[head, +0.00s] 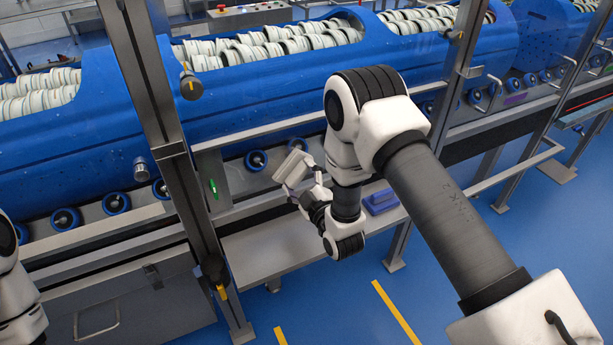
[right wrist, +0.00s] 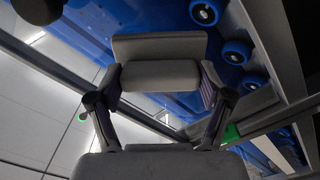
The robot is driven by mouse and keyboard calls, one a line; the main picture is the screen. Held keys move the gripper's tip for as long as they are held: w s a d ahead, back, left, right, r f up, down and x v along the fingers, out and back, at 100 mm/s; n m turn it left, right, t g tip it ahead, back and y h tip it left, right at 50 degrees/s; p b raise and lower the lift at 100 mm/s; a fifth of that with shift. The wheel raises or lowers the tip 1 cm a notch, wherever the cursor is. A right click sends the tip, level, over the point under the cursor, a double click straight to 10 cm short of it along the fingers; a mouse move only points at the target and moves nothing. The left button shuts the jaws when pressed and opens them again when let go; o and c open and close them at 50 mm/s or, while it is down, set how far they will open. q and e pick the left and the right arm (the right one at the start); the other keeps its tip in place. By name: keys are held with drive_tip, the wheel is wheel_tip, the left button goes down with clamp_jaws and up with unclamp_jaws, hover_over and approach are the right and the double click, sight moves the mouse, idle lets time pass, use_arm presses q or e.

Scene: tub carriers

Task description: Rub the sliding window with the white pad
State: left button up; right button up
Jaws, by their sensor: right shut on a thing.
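My right gripper (head: 303,181) is shut on the white pad (head: 292,166), in front of the machine's lower side. In the right wrist view the pad (right wrist: 160,47) is a pale block with a wider plate at its far side, held between both fingers (right wrist: 160,88). The sliding window seems to be a clear pane, hard to make out, in the frame under the grey rail (head: 270,127). I cannot tell whether the pad touches it. My left gripper is out of view; only part of my left arm shows at the left edge.
Blue machines (head: 250,85) carry rows of white tubs behind the frame. A dark post (head: 165,130) stands left of my right gripper, with a green part (head: 213,187) beside it. A blue block (head: 382,201) lies on the grey shelf (head: 270,250) below. Blue floor is open in front.

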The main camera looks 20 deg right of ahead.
sight(305, 169)
drive_tip(key=shift+a+r, duration=0.1)
drive_tip(key=shift+a, duration=2.4)
drive_tip(key=shift+s+a, duration=0.15)
drive_tip(key=shift+a, duration=1)
drive_tip(key=shift+d+r+p, duration=0.1)
drive_tip(key=shift+r+p, duration=0.9)
drive_tip(key=shift+r, duration=0.4)
drive_tip(key=shift+d+f, duration=0.15)
drive_tip(key=shift+d, duration=0.2)
drive_tip(key=shift+d+b, duration=0.75)
drive_tip(key=shift+d, duration=1.15)
drive_tip(key=shift+w+d, duration=0.2)
drive_tip(key=shift+d, duration=1.7)
drive_tip(key=shift+a+b, duration=0.5)
drive_tip(key=shift+a, duration=1.95)
drive_tip(key=shift+s+a, duration=0.2)
drive_tip(key=shift+a, duration=1.65)
drive_tip(key=shift+d, duration=0.1)
